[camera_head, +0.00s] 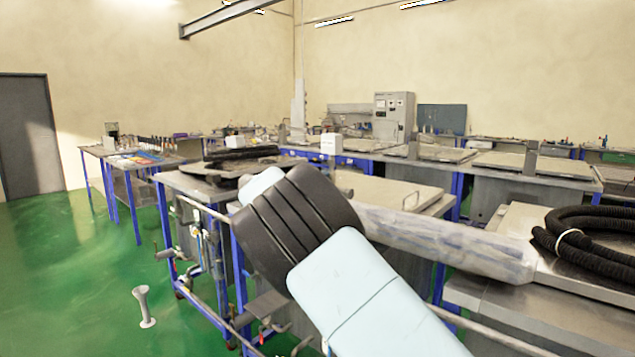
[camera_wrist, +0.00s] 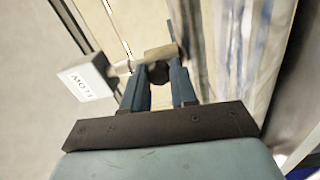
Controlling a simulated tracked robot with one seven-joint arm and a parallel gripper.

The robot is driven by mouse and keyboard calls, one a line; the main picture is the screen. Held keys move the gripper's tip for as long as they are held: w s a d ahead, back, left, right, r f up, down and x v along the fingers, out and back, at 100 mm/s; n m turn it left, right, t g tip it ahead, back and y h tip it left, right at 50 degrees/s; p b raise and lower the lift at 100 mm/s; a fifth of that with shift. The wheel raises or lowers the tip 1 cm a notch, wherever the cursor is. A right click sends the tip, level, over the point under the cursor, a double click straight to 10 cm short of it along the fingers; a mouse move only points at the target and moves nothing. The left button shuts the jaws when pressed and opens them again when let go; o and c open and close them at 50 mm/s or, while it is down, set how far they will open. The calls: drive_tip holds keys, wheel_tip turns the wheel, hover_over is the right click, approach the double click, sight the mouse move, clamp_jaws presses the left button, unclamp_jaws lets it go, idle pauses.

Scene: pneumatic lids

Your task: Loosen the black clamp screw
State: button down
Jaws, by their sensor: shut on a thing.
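The black clamp screw (camera_wrist: 160,72) shows in the wrist view as a dark round knob at the top middle, on a metal fitting. My gripper (camera_wrist: 158,80) has its two blue-grey fingers on either side of the knob and is shut on it. Part of the knob is hidden between the fingers. In the head view my own arm crosses the middle, and neither the gripper nor the screw can be made out.
A white box (camera_wrist: 88,82) with dark lettering, seen upside down, sits left of the fingers. A clear wrapped tube (camera_head: 440,240) runs close to the right. A black corrugated hose (camera_head: 590,240) lies coiled on the right bench. Green floor (camera_head: 85,260) is open at left.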

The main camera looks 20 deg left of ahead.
drive_tip(key=n, duration=0.9)
drive_tip(key=shift+f+y, duration=0.3)
drive_tip(key=shift+f, duration=0.05)
drive_tip(key=shift+n, duration=0.4)
drive_tip(key=c, duration=0.9)
unclamp_jaws()
drive_tip(key=shift+r, duration=0.15)
drive_tip(key=v, duration=1.3)
drive_tip(key=shift+s, duration=0.35)
